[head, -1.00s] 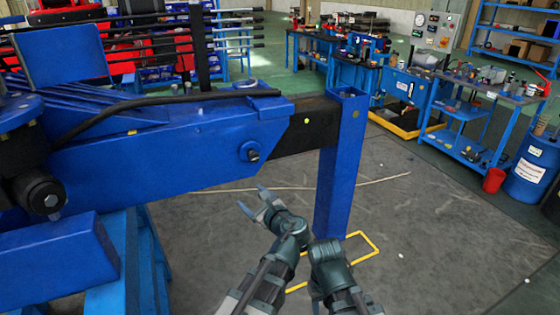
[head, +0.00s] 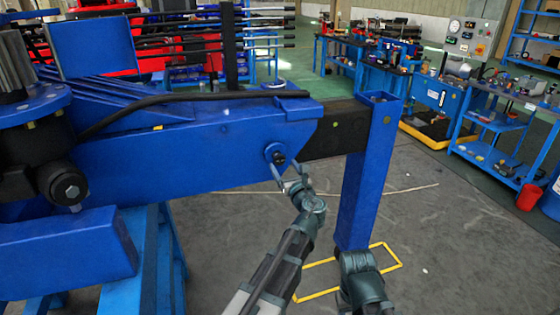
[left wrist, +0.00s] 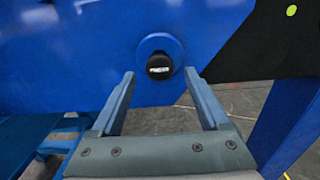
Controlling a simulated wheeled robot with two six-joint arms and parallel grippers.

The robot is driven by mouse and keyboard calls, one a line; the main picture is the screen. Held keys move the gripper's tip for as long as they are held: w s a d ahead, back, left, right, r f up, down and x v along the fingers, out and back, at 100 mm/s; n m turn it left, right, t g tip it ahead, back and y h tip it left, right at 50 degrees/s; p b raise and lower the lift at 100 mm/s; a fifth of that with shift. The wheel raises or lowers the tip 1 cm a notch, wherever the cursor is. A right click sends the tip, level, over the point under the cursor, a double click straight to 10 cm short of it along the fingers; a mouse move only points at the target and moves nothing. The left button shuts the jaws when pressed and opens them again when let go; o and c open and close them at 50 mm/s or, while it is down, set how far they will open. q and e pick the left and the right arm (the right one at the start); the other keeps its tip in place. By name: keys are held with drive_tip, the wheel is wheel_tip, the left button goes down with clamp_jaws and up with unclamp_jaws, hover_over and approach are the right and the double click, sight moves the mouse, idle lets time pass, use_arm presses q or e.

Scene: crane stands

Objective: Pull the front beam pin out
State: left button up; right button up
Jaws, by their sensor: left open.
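The front beam pin (head: 278,158) is a dark knob in a round blue boss on the side of the blue beam (head: 200,155). In the left wrist view the pin (left wrist: 159,65) shows as a black end with a light mark, just beyond the fingertips. My left gripper (head: 287,173) is open at the pin, its two fingers (left wrist: 159,75) to either side and slightly below it. I cannot tell whether they touch it. My right arm (head: 360,280) is at the foot of the blue post; its fingers are hidden.
A black inner beam (head: 335,130) runs from the blue beam to the upright blue post (head: 368,175). A yellow outline (head: 392,256) marks the floor around the post's foot. Workbenches (head: 490,125) stand at the back right. The grey floor in front is clear.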

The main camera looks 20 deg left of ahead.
sight(280, 161)
use_arm(q)
drive_tip(key=x, duration=0.5)
drive_tip(key=shift+s, duration=0.1)
drive_tip(key=shift+c, duration=0.3)
clamp_jaws()
drive_tip(key=shift+s, duration=0.1)
idle(1.0)
